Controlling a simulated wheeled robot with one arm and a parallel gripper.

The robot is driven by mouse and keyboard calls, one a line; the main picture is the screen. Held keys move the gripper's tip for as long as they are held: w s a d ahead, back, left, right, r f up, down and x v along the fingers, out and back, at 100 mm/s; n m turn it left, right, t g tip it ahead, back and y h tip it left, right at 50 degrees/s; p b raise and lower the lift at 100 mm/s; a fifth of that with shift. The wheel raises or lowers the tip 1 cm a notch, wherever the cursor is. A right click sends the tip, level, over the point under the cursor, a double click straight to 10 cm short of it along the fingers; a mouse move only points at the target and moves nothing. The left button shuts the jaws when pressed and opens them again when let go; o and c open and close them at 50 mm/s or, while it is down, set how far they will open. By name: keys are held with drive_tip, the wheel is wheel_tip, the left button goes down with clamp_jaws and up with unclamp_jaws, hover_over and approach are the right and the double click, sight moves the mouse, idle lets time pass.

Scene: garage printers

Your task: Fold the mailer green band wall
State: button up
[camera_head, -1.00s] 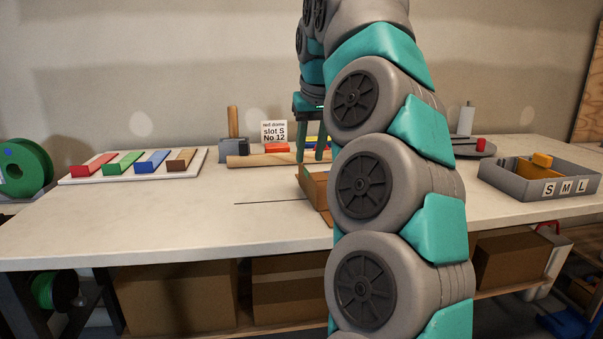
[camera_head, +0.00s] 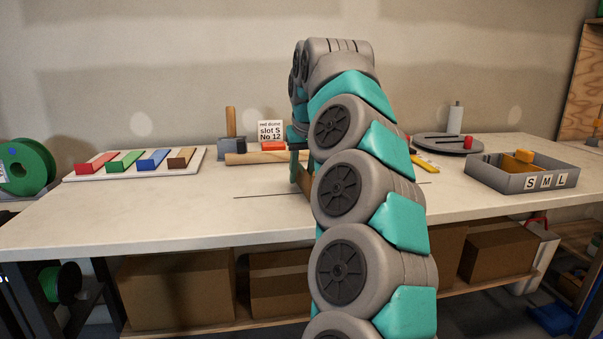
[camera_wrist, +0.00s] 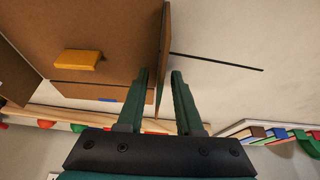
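The mailer is brown cardboard. In the wrist view its floor (camera_wrist: 105,30) fills the upper left, with an orange block (camera_wrist: 78,60) lying on it. One mailer wall (camera_wrist: 166,45) stands seen nearly edge-on, with a thin dark green strip along its lower part. My gripper (camera_wrist: 160,72) is open, with its two green fingers on either side of this wall and a gap showing between them. Whether either finger touches the wall is unclear. In the head view my arm hides most of the mailer (camera_head: 304,181) and part of my gripper (camera_head: 294,160).
A white board (camera_head: 130,168) with red, green, blue and brown blocks is at the left of the table. A grey S-M-L tray (camera_head: 500,180) is at right. The front of the table is clear.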

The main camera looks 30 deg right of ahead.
clamp_jaws()
idle(1.3)
